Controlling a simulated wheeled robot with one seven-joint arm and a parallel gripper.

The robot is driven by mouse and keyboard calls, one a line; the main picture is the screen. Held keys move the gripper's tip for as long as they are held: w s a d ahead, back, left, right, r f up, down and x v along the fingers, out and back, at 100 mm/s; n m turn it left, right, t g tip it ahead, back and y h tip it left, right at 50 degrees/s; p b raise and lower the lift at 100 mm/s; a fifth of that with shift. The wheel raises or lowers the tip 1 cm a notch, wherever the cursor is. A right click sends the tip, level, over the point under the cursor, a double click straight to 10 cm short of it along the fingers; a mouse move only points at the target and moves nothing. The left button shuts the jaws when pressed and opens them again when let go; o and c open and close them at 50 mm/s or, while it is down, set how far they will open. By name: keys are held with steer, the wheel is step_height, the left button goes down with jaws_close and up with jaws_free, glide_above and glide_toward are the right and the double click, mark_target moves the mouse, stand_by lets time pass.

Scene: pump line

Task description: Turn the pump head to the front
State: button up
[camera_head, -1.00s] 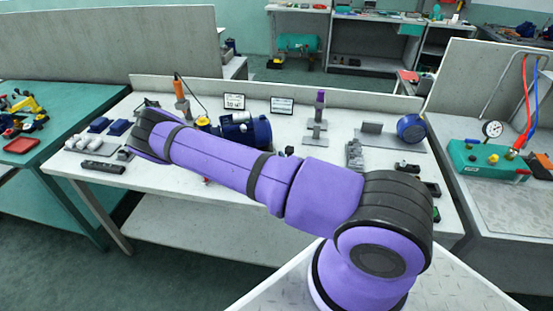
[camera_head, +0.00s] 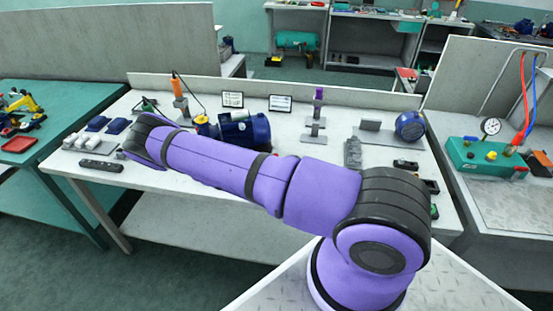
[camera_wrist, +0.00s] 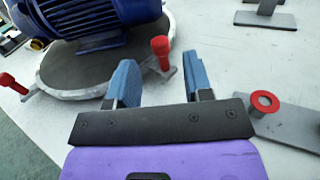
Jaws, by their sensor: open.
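The blue pump unit (camera_head: 245,131) stands on the bench behind my arm in the head view. In the wrist view its finned blue body (camera_wrist: 90,15) sits on a round grey turntable (camera_wrist: 75,70) at the upper left. One red-knobbed handle (camera_wrist: 160,47) stands at the turntable's right edge, and another red handle (camera_wrist: 12,83) is at its left. My gripper (camera_wrist: 159,62) is open, with its two blue fingers pointing toward the right handle. That handle shows between the fingers; contact cannot be told.
A grey plate with a red ring (camera_wrist: 264,101) lies right of my gripper. An orange-handled tool (camera_head: 177,88) stands behind the pump. Clear bench top lies between turntable and plate.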

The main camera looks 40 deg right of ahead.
steer(key=shift+v, duration=2.55)
